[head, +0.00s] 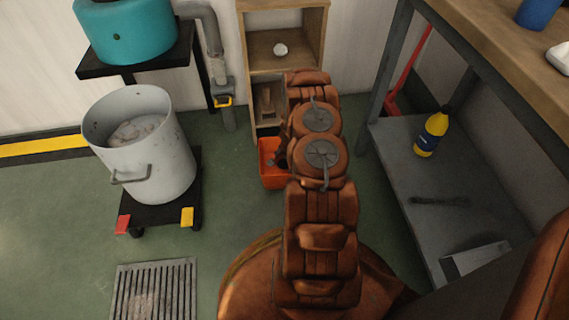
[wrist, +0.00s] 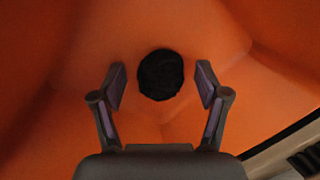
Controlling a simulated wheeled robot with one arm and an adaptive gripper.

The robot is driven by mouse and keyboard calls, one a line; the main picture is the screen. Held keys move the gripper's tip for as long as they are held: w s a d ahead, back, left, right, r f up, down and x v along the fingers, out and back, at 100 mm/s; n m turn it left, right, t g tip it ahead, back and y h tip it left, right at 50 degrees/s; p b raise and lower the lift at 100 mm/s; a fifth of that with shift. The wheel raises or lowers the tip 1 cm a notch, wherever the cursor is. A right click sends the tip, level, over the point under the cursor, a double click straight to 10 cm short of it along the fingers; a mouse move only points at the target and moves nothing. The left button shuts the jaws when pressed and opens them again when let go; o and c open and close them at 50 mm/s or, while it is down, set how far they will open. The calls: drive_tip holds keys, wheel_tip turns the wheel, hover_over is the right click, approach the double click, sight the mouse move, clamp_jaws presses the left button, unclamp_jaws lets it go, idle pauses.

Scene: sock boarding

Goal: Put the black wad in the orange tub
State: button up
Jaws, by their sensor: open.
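The orange tub (head: 271,182) stands on the floor in front of the wooden shelf unit, partly hidden by my arm in the head view. Its orange inside (wrist: 60,60) fills most of the wrist view. The black wad (wrist: 160,75) is a round dark lump inside the tub's outline, seen between my fingertips with a gap on each side. My gripper (wrist: 161,83) is open, over the tub, and not touching the wad. In the head view the wad cannot be made out, and my gripper is mostly hidden behind my arm.
A wooden shelf unit (head: 285,55) stands behind the tub. A grey pot (head: 150,155) on a wheeled dolly is at left, near a floor grate (head: 155,290). A workbench with a lower shelf (head: 405,155) holding a yellow bottle (head: 432,135) is at right. Floor between pot and tub is clear.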

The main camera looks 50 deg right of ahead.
wheel_tip(320, 180, up, 12)
drive_tip(key=s+f+p, duration=0.1)
drive_tip(key=s+p, duration=0.1)
drive_tip(key=p, duration=0.2)
drive_tip(key=w+a+r+n+y, duration=0.2)
drive_tip(key=w+a+r+n, duration=0.2)
drive_tip(key=a+r, duration=0.9)
drive_tip(key=s+a+r+n+g, duration=0.1)
drive_tip(key=s+a+r+n, duration=0.2)
drive_tip(key=a+r, duration=0.35)
drive_tip(key=s+a+r+n+g, duration=0.1)
drive_tip(key=s+a+r+n, duration=0.1)
drive_tip(key=a+r, duration=0.45)
drive_tip(key=s+a+r+n+g, duration=0.2)
drive_tip(key=s+a+r+n, duration=0.3)
drive_tip(key=s+a+r, duration=0.6)
drive_tip(key=s+r+n+g+h, duration=0.1)
drive_tip(key=s+r+n, duration=0.1)
drive_tip(key=s, duration=0.6)
drive_tip(key=s+r+n+h, duration=0.1)
drive_tip(key=s+r+n, duration=0.1)
drive_tip(key=s, duration=0.7)
drive_tip(key=shift+a+r+g, duration=0.35)
drive_tip(key=shift+a+g, duration=0.05)
drive_tip(key=shift+s, duration=0.1)
